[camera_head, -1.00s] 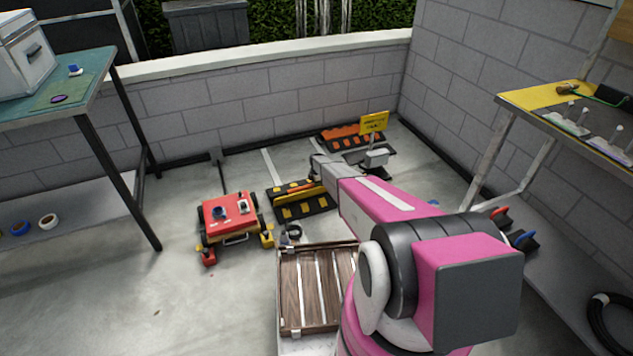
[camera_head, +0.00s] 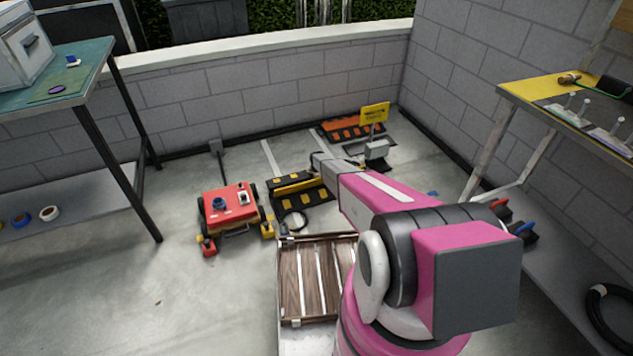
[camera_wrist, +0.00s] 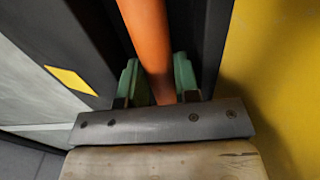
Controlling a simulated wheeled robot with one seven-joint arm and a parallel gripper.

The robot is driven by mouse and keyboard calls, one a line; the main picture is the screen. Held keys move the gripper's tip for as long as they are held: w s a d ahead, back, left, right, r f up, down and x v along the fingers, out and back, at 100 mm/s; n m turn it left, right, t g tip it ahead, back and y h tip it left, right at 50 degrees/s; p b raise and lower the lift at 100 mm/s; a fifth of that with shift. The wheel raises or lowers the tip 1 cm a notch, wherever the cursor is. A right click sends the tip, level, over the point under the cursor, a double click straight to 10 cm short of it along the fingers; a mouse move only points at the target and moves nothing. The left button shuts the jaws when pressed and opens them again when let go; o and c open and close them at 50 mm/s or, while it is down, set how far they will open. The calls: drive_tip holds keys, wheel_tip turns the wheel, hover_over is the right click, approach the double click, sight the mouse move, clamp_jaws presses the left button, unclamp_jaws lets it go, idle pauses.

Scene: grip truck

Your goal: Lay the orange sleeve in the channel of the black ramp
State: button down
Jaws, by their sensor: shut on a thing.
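The orange sleeve (camera_wrist: 150,40) stands out between the two green fingertips of my gripper (camera_wrist: 158,80) in the wrist view, and the gripper is shut on it. The sleeve lies along a dark channel of the black ramp (camera_wrist: 75,35), between dark walls. A yellow diamond marks the ramp's surface at left. I cannot tell whether the sleeve touches the channel floor. In the head view the black ramp (camera_head: 318,201) has yellow patches and lies on the floor beyond my arm. The sleeve is not clearly visible there, and my fingertips cannot be made out.
A yellow surface (camera_wrist: 283,75) rises close at the right in the wrist view. A red cart (camera_head: 230,212) stands left of the ramp. A slatted wooden crate (camera_head: 290,290) is in front. A yellow sign (camera_head: 374,113) and an orange-marked ramp (camera_head: 345,130) are behind.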

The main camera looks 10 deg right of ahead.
drive_tip(key=shift+f, duration=0.55)
drive_tip(key=c, duration=0.8)
unclamp_jaws()
wheel_tip(320, 180, up, 11)
drive_tip(key=shift+f, duration=0.1)
drive_tip(key=s+d+r+m, duration=0.1)
drive_tip(key=s+r+m, duration=0.6)
drive_tip(key=s+r, duration=0.7)
drive_tip(key=s+d+r+m, duration=0.1)
drive_tip(key=s+r+m, duration=0.6)
drive_tip(key=s+r, duration=0.7)
drive_tip(key=s+d+r+m, duration=0.1)
drive_tip(key=s+r+m, duration=0.6)
drive_tip(key=s+r, duration=0.8)
drive_tip(key=shift+s+d+r, duration=0.1)
drive_tip(key=shift+s, duration=4.5)
